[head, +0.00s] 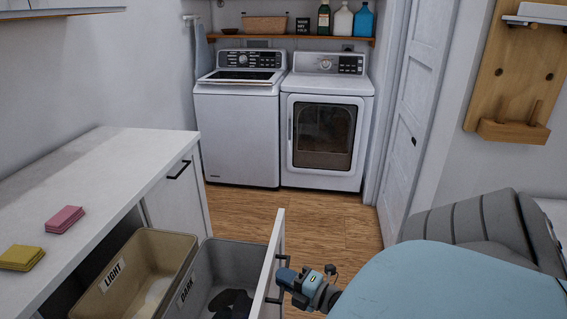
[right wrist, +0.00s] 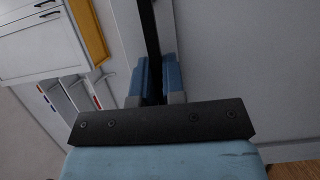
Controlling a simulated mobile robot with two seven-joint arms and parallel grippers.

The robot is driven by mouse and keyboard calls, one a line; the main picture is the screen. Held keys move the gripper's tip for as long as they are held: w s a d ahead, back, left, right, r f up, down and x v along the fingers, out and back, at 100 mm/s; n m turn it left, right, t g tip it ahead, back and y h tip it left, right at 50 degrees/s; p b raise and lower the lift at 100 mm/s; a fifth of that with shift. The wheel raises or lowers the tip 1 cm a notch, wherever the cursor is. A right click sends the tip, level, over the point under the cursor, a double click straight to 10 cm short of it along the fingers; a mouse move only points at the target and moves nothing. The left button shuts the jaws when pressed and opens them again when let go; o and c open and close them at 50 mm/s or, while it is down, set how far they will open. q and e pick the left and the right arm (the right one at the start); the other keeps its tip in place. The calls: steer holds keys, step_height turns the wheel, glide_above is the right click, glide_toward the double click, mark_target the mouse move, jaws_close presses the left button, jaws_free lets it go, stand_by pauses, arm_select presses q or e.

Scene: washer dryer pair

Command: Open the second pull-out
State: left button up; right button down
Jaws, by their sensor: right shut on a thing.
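A pull-out (head: 274,258) stands out from the white counter, its white front panel seen nearly edge-on. It carries a tan bin marked LIGHT (head: 163,243) and a grey bin marked DARK (head: 228,252). My right gripper (head: 284,276) is at the outer side of that panel, shut on its black handle (right wrist: 149,45). In the right wrist view the blue fingers sit on both sides of the dark bar. A second white front (head: 176,203) with a black handle (head: 179,170) is flush with the counter, farther back. My left gripper is not in view.
The counter top (head: 100,180) holds pink sponges (head: 65,219) and yellow sponges (head: 21,257). A washer (head: 237,130) and a dryer (head: 325,125) stand at the back. Wood floor (head: 325,228) is clear between them and the pull-out. A grey ribbed seat-like object (head: 470,222) is at right.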

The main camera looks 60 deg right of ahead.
steer(key=c, duration=1.2)
jaws_free()
steer(key=s, duration=1.4)
